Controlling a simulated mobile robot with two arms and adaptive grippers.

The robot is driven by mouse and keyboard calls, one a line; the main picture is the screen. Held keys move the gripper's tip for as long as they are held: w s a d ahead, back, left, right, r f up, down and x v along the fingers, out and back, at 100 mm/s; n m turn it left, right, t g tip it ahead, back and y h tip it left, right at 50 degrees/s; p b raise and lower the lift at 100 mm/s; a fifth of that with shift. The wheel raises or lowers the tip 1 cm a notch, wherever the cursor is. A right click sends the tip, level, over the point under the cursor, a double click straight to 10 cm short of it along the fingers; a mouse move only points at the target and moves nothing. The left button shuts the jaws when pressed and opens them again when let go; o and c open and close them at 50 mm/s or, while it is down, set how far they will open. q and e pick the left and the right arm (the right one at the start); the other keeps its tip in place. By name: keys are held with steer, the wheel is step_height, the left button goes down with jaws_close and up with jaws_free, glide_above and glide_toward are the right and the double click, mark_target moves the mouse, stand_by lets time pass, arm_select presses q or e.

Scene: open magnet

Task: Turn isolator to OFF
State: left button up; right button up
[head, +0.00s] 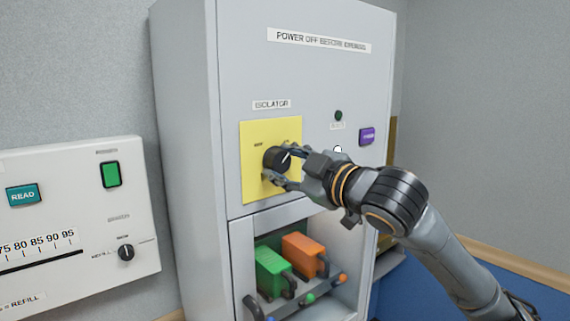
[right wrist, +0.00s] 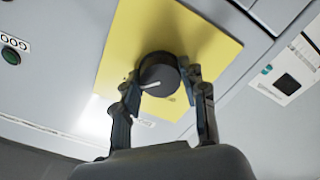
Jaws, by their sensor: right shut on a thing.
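The isolator is a round black knob (head: 276,158) on a yellow plate (head: 257,186) on the front of a grey cabinet, under an "ISOLATOR" label (head: 271,104). A white pointer line on the knob points to the upper right in the head view. My right gripper (head: 281,166) is shut on the knob, one finger above and one below. The right wrist view shows the knob (right wrist: 158,72) between both fingertips of the gripper (right wrist: 160,84). Part of the plate's right side lettering is hard to read. My left gripper is not in view.
Below the plate is an open bay with a green block (head: 273,272) and an orange block (head: 304,255). A dark green lamp (head: 338,115) and purple button (head: 367,136) sit right of the plate. A white panel (head: 75,215) with a READ button stands at left.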

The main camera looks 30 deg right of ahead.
steer(key=shift+n, duration=0.3)
steer(key=n+p, duration=0.2)
steer(key=n, duration=0.2)
steer(key=shift+n, duration=0.3)
steer(key=n+p, duration=0.1)
steer(key=n, duration=0.2)
steer(key=shift+r+n+p, duration=0.15)
steer(key=shift+n+p, duration=0.15)
steer(key=shift+p, duration=0.1)
steer(key=n+p, duration=0.3)
steer(key=n, duration=0.2)
steer(key=shift+n+p, duration=0.95)
steer(key=shift+n, duration=1.15)
steer(key=o, duration=1.2)
steer(key=shift+c, duration=0.2)
